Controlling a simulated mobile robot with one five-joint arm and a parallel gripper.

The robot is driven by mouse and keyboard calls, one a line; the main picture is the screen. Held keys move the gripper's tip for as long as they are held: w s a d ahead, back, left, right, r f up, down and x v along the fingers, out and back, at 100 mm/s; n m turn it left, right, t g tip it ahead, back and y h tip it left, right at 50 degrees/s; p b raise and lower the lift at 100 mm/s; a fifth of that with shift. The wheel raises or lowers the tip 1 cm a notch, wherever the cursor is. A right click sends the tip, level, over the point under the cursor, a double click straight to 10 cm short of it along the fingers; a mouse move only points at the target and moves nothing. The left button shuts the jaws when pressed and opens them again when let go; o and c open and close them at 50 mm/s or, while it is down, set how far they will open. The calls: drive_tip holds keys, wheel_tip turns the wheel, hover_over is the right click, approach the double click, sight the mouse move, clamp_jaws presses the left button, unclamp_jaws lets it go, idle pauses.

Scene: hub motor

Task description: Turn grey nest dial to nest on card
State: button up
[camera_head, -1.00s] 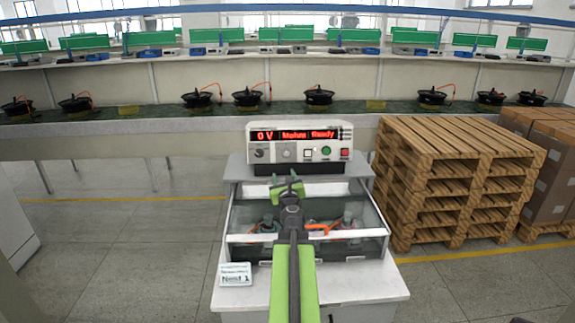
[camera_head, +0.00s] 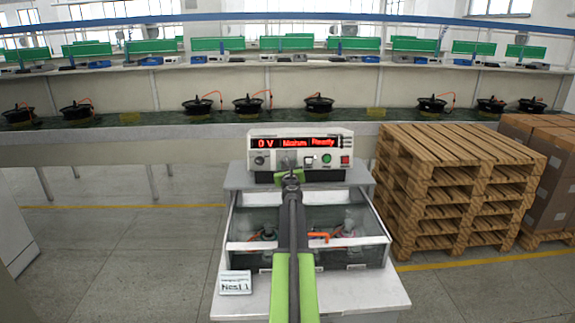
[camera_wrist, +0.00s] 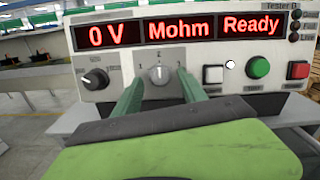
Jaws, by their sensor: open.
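The grey nest dial (camera_wrist: 159,74) sits on the tester's front panel in the wrist view. Its white mark points about straight up, between small marks at its left and right. My gripper (camera_wrist: 160,93) is open, with one green finger at the lower left of the dial and one at the lower right. I cannot tell whether they touch it. In the head view my gripper (camera_head: 291,178) is in front of the tester (camera_head: 300,150), whose display reads "0 V Mohm Ready". The white card (camera_head: 235,283) at the bench's front left appears to read "Nest 1".
A black knob (camera_wrist: 95,79) is left of the dial. A white button (camera_wrist: 213,74), green button (camera_wrist: 259,68) and red button (camera_wrist: 299,72) are to its right. A clear-covered box (camera_head: 250,228) stands below my arm. Stacked pallets (camera_head: 450,185) stand right of the bench.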

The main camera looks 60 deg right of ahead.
drive_tip(key=shift+w+d, duration=0.4)
drive_tip(key=shift+d, duration=0.15)
clamp_jaws()
drive_tip(key=n+y, duration=0.1)
drive_tip(key=n, duration=0.2)
drive_tip(key=n+t+p, duration=0.1)
drive_tip(key=n, duration=0.3)
drive_tip(key=shift+s+d+r+n+y, duration=0.1)
drive_tip(key=shift+r+n+y, duration=0.05)
drive_tip(key=shift+n+y, duration=0.2)
drive_tip(key=n+y+p, duration=0.1)
drive_tip(key=n, duration=0.2)
drive_tip(key=n+p, duration=0.1)
drive_tip(key=n, duration=0.2)
drive_tip(key=shift+t+y, duration=0.35)
drive_tip(key=shift+t, duration=0.05)
drive_tip(key=shift+n, duration=0.25)
